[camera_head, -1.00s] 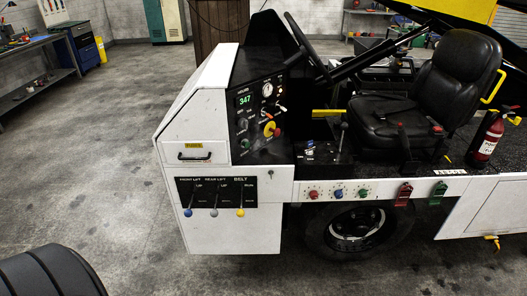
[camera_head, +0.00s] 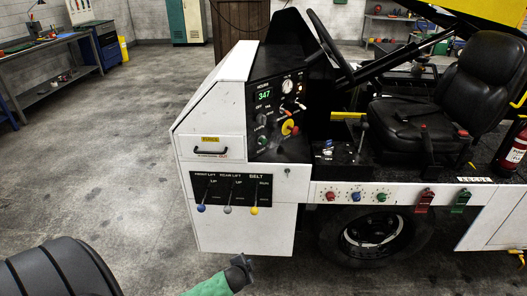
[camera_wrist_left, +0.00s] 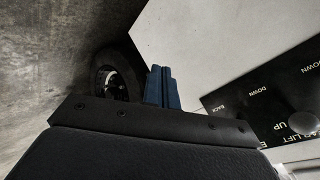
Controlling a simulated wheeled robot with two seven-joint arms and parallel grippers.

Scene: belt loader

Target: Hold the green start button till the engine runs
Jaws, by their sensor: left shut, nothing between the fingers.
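The green start button (camera_head: 263,140) shows as a small green dot low on the black dash panel (camera_head: 280,105) of the belt loader, left of a red knob on a yellow plate (camera_head: 290,128). My left gripper (camera_head: 240,264) is at the bottom of the head view, low by the white front body and well below the button. In the left wrist view its blue fingers (camera_wrist_left: 161,87) are together and empty, near a white panel. The button is not in the wrist view. My right gripper is not in view.
The lift and belt lever panel (camera_head: 232,190) is on the white front, between my left gripper and the dash; part of it shows in the wrist view (camera_wrist_left: 285,110). A drawer handle (camera_head: 211,150) sticks out above it. Open floor (camera_head: 110,170) lies left.

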